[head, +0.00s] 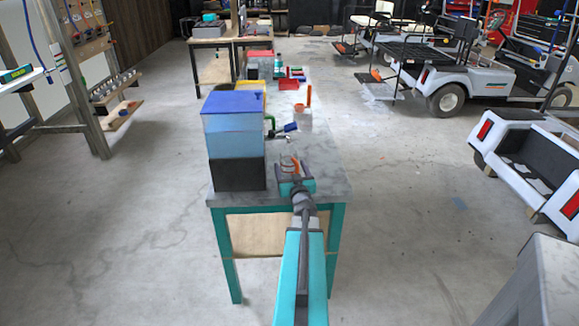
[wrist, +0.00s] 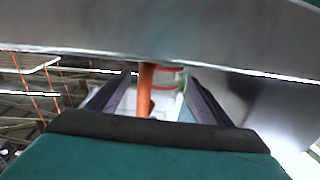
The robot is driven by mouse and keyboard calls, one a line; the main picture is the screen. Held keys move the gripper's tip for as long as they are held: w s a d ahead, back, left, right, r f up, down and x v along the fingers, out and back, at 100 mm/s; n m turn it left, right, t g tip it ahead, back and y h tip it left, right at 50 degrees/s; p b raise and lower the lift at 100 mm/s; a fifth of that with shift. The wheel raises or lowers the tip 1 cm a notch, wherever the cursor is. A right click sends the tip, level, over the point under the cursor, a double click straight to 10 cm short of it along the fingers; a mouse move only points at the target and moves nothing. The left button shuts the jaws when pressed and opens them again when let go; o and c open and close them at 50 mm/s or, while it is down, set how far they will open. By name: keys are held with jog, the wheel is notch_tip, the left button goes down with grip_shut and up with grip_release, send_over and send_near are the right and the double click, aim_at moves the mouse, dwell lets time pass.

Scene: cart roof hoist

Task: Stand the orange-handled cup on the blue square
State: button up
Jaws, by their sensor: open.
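My gripper (head: 290,164) reaches over the near part of the grey table. In the wrist view my gripper (wrist: 160,90) has its two dark fingers apart. An orange handle (wrist: 146,90) stands between the fingers, closer to the left one, with no clear grip on it. A pale cup-like body with red bands (wrist: 168,80) shows just behind it. In the head view a small orange piece (head: 296,165) shows at the fingertips; the rest of the cup is hidden or too small to tell. The only large blue square face is the top (head: 236,101) of a tall box.
The tall box, with a clear blue middle (head: 236,140) and dark base, stands close left of my gripper. Farther along the table (head: 330,178) are a green-handled item (head: 270,127), an upright orange item (head: 308,96) and red bins (head: 288,84).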

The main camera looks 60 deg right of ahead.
jog(key=v, duration=0.6)
jog(key=shift+s+a+b, duration=0.2)
jog(key=shift+b, duration=0.1)
jog(key=shift+r+p, duration=0.15)
jog(key=shift+p, duration=0.7)
jog(key=shift+s+a+p, duration=0.1)
jog(key=shift+p, duration=0.2)
jog(key=p+v, duration=0.1)
jog(key=p, duration=0.3)
jog(key=shift+s+a+p, duration=0.25)
jog(key=shift+p, duration=0.1)
jog(key=shift+s+a+p, duration=0.25)
jog(key=shift+a+p, duration=0.05)
jog(key=shift+p, duration=0.35)
